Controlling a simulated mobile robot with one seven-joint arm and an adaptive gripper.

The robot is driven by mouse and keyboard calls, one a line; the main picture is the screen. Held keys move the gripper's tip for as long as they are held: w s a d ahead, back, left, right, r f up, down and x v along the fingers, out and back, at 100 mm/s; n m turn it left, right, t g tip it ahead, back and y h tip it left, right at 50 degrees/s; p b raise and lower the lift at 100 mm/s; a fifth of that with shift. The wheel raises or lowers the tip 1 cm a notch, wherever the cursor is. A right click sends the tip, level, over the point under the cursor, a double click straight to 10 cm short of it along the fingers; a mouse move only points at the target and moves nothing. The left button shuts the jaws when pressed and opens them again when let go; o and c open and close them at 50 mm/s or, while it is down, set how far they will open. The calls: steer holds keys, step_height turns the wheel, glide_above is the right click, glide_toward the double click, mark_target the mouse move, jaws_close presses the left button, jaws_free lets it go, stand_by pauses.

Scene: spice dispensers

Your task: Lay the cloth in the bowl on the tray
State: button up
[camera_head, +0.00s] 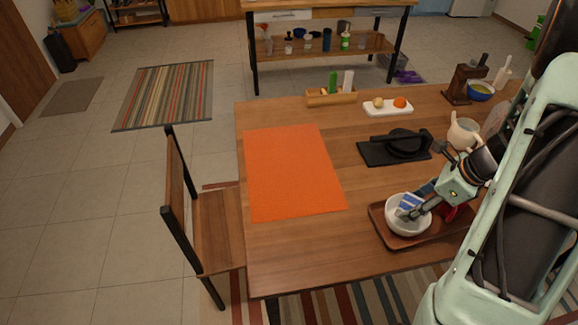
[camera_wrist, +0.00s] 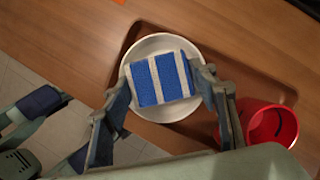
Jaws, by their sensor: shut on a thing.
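The cloth (camera_wrist: 160,79) is blue with white stripes and shows between my fingertips in the wrist view. In the head view the cloth (camera_head: 409,203) is at the bowl's opening. The white bowl (camera_head: 394,222) sits on the brown tray (camera_head: 398,243) at the table's right front. In the wrist view the bowl (camera_wrist: 160,42) lies around and behind the cloth. My gripper (camera_wrist: 162,84) is shut on the cloth, over the bowl. I cannot tell whether the cloth touches the bowl's bottom. The tray's edge also shows in the wrist view (camera_wrist: 250,62).
A red cup (camera_wrist: 272,126) stands on the tray close to my right finger. A black board with a dark pan (camera_head: 400,145), a cream teapot (camera_head: 462,133) and a white board with food (camera_head: 387,107) are behind. An orange mat (camera_head: 290,172) lies left, with bare table between.

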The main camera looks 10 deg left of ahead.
steer(key=shift+f+b, duration=0.75)
steer(key=shift+f, duration=0.25)
stand_by(0.6)
steer(key=o, duration=1.2)
